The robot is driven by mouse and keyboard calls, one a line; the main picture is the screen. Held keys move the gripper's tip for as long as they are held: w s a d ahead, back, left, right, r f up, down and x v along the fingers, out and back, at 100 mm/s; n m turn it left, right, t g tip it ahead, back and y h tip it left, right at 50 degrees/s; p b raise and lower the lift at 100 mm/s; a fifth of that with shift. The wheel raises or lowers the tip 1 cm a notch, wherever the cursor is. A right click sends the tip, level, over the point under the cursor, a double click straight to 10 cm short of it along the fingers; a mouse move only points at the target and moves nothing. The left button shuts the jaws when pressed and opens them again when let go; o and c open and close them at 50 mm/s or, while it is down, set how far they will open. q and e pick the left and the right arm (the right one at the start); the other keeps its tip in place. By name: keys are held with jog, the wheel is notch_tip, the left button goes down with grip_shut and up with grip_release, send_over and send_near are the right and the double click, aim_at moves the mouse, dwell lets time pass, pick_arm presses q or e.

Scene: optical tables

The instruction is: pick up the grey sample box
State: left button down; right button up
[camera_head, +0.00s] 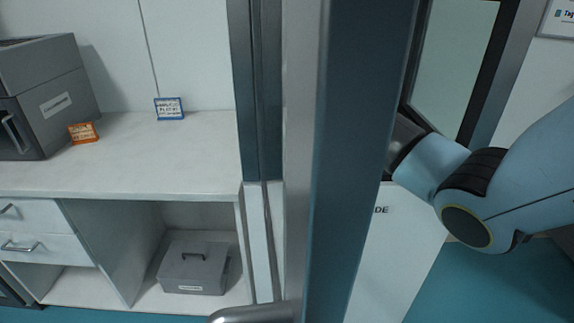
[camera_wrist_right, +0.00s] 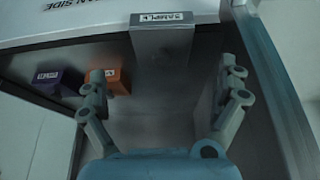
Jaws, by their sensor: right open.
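The grey sample box (camera_wrist_right: 162,42) is at the top centre of the right wrist view, with a white label reading SAMPLE upside down. My right gripper (camera_wrist_right: 167,82) is open, its two fingers apart on either side below the box, with nothing between them. It looks short of the box and not touching it. In the head view my right arm reaches in from the right, and its gripper end is mostly hidden behind a blue-grey upright panel. My left gripper does not show.
An orange box (camera_wrist_right: 119,78) and a purple box (camera_wrist_right: 58,82) stand left of the sample box. The upright panel (camera_head: 355,150) crosses the head view. At left, a grey handled box (camera_head: 193,270) sits in a low shelf, below a counter (camera_head: 150,160) with a grey machine (camera_head: 50,95).

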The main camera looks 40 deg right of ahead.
jog(key=x, duration=0.4)
jog(key=shift+d+f, duration=0.1)
jog(key=shift+w+d+f, duration=0.1)
jog(key=shift+w+f, duration=0.05)
jog(key=shift+f, duration=0.2)
jog(key=x, duration=0.5)
jog(key=shift+w, duration=0.25)
jog(key=shift+w+f, duration=0.1)
jog(key=shift+f, duration=0.05)
jog(key=shift+c, duration=1.5)
jog(key=c, duration=1.1)
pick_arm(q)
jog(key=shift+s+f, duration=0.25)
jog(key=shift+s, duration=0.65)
pick_arm(e)
jog(key=shift+c, duration=0.5)
